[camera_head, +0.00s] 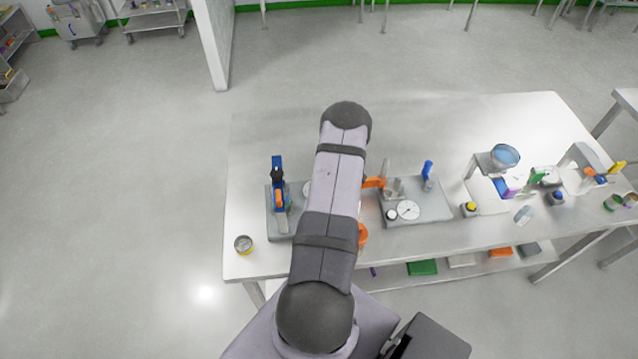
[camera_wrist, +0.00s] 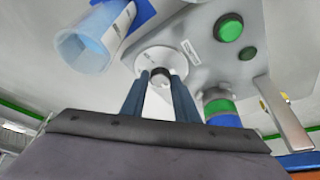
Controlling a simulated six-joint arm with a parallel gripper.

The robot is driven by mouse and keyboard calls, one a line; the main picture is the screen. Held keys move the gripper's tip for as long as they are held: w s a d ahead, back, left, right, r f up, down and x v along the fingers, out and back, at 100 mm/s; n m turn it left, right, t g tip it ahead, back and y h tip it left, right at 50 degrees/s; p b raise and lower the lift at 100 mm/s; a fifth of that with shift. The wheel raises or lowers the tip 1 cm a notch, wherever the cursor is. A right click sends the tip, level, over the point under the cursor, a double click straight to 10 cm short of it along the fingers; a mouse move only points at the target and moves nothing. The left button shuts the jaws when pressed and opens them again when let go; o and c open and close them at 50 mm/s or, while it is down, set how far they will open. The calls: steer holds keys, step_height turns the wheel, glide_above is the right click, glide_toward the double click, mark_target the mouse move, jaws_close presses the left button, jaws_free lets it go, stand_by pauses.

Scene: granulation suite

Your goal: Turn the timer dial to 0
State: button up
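In the wrist view, a round white dial face (camera_wrist: 150,57) with a small grey knob (camera_wrist: 160,74) at its middle sits on a grey panel (camera_wrist: 195,72). The two dark blue fingers of my gripper (camera_wrist: 158,84) stand apart, one on each side of the knob, with their tips close to it. Whether they touch or grip the knob cannot be told. The dial's markings and pointer are not readable. In the head view my arm hides the gripper and the part of the table under it.
The panel also carries a large green button (camera_wrist: 228,27) and a smaller one (camera_wrist: 247,53). A translucent blue cylinder (camera_wrist: 85,50) is at the left. A green and blue cylinder (camera_wrist: 219,106) is right of the fingers. The white table (camera_head: 455,115) has clear room at its back.

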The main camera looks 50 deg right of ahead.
steer(key=o, duration=0.3)
steer(key=shift+w+r, duration=0.1)
steer(key=b+v, duration=0.2)
steer(key=v, duration=0.5)
steer(key=shift+r, duration=0.15)
stand_by(0.5)
